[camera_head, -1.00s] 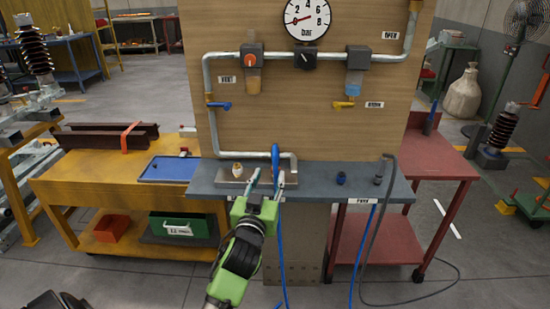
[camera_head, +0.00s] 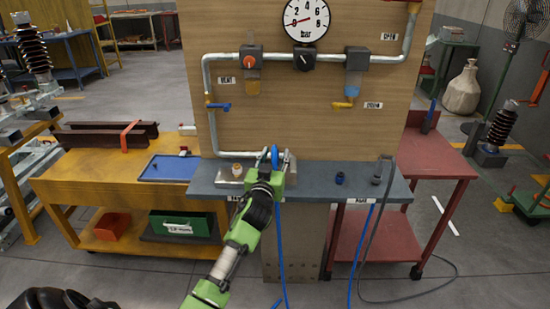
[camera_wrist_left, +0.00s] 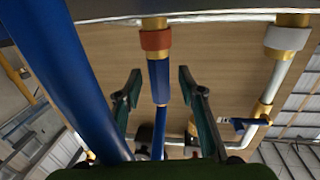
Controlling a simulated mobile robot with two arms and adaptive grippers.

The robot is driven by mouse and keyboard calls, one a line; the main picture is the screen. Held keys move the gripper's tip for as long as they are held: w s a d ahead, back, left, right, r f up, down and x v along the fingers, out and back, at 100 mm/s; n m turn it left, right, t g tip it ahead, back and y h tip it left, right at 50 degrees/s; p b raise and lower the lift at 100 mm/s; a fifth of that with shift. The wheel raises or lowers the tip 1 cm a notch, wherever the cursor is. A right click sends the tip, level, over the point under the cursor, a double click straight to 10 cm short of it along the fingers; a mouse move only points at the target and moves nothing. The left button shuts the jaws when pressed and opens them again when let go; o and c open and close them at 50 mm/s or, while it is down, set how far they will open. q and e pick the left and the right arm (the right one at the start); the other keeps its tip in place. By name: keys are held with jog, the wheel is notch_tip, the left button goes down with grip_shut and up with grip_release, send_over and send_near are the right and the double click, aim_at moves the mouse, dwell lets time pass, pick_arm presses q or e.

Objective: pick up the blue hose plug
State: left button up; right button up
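In the left wrist view, the blue hose plug (camera_wrist_left: 159,82), with a red-orange collar above it, appears between the two dark fingers of my left gripper (camera_wrist_left: 158,86). The fingers are open, with a visible gap on each side of the plug. In the head view, my left gripper (camera_head: 273,166) is at the grey-blue shelf (camera_head: 312,177), by the looped blue hose (camera_head: 275,155). The gripper hides the plug there. A thick blue hose (camera_wrist_left: 75,75) runs along the left of the wrist view.
A pale fitting (camera_head: 237,169) stands to the left on the shelf. A dark blue fitting (camera_head: 340,178) and a grey one (camera_head: 377,180) stand to the right. Behind is a wooden panel (camera_head: 300,110) with pipes and a gauge (camera_head: 306,19).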

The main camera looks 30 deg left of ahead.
pick_arm(q)
grip_shut()
jog(key=shift+r, duration=0.15)
jog(key=shift+r, duration=0.65)
jog(key=s+d+r, duration=0.3)
jog(key=s+r, duration=0.8)
jog(key=s, duration=0.2)
jog(key=shift+s+d+r, duration=0.25)
jog(key=shift+d+r, duration=0.05)
jog(key=shift+d, duration=0.05)
notch_tip(320, 180, up, 3)
jog(key=p, duration=0.3)
jog(key=shift+r+p, duration=0.2)
jog(key=shift+p, duration=0.1)
